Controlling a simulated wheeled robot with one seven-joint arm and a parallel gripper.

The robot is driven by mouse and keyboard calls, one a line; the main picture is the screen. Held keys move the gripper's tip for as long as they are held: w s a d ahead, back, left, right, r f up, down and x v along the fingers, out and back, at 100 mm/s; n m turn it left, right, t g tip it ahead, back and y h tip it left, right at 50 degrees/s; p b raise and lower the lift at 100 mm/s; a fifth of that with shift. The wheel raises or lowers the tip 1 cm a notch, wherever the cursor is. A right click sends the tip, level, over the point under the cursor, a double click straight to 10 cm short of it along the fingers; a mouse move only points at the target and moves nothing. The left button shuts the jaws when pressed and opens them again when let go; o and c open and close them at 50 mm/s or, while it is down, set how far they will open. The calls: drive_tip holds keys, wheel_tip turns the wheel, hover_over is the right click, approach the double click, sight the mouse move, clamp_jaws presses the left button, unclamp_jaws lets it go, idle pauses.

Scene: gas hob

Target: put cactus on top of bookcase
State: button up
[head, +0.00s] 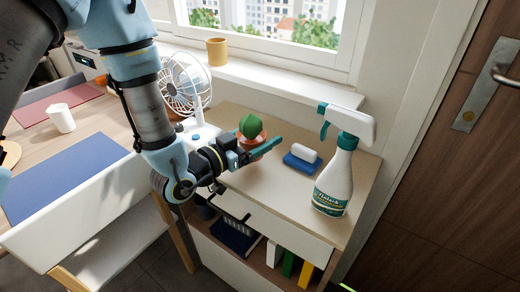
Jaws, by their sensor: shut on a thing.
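A green cactus (250,126) in a small terracotta pot (261,150) is between the teal fingers of my gripper (255,149). The gripper is shut on it, and the near finger hides part of the pot. The bookcase (240,188) is a low light-wood case with books on its shelf. The cactus appears over the left part of its top. I cannot tell whether the pot touches the surface.
A white spray bottle (333,183) and a blue-and-white sponge-like item (302,160) stand on the bookcase, right of the cactus. A white fan (186,85) is behind my arm. A mug (217,51) is on the windowsill. A desk with a blue mat (62,178) is at left.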

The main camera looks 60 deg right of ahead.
drive_tip(key=shift+f+b, duration=0.4)
drive_tip(key=shift+f, duration=0.8)
drive_tip(key=shift+f, duration=0.15)
drive_tip(key=o, duration=1.4)
drive_tip(key=v, duration=1)
drive_tip(key=shift+r+p, duration=0.3)
drive_tip(key=shift+r, duration=0.1)
drive_tip(key=shift+w+a+f+p, duration=0.1)
drive_tip(key=shift+a+p, duration=0.4)
drive_tip(key=shift+p, duration=0.15)
drive_tip(key=shift+w+a+f+p, duration=0.1)
drive_tip(key=shift+a+f+p, duration=0.05)
drive_tip(key=shift+a+p, duration=0.4)
